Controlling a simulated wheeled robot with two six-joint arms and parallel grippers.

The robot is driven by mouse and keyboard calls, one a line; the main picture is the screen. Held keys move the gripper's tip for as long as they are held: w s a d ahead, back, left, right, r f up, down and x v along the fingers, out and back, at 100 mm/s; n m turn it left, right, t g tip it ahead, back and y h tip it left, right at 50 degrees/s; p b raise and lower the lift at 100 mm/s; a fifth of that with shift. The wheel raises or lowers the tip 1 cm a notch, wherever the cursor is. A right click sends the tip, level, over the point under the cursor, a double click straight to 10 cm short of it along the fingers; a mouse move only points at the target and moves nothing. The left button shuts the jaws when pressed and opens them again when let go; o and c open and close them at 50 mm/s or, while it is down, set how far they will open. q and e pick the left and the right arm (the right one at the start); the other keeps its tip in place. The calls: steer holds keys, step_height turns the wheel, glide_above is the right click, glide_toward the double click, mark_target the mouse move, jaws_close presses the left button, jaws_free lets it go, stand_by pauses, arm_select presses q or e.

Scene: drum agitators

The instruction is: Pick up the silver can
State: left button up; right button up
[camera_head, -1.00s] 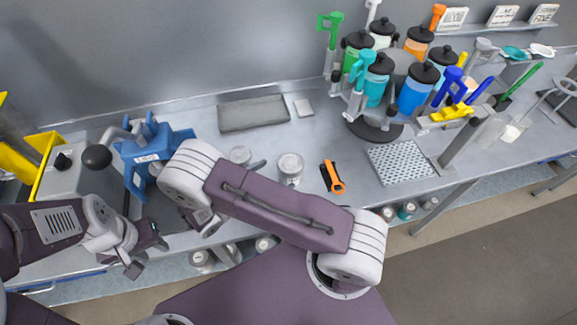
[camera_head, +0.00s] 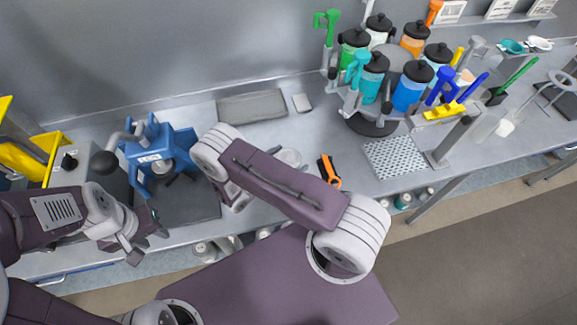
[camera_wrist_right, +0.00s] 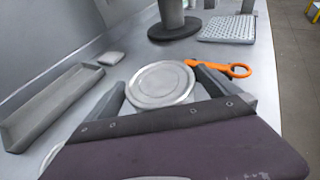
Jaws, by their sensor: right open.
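The silver can (camera_head: 290,157) stands on the bench in the head view, partly covered by my right arm. In the right wrist view its round lid (camera_wrist_right: 161,84) lies between the two fingers of my right gripper (camera_wrist_right: 160,90). The fingers are apart, one on each side of the can; I cannot tell whether they touch it.
An orange-and-black tool (camera_head: 328,171) lies close right of the can. A grey tray (camera_head: 252,106) and a small pale block (camera_head: 302,103) lie behind. A carousel of coloured jars (camera_head: 372,122) and a perforated plate (camera_head: 394,157) stand to the right.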

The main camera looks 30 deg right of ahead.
steer(key=shift+a, duration=0.1)
steer(key=c, duration=2.1)
steer(key=shift+o, duration=0.2)
steer(key=shift+r, duration=0.55)
step_height(320, 180, up, 3)
steer(key=shift+f+b, duration=0.1)
steer(key=shift+b, duration=0.55)
steer(key=s+a+r+b, duration=0.2)
steer(key=s+a+r, duration=0.2)
steer(key=s+r, duration=0.3)
steer(key=s, duration=0.4)
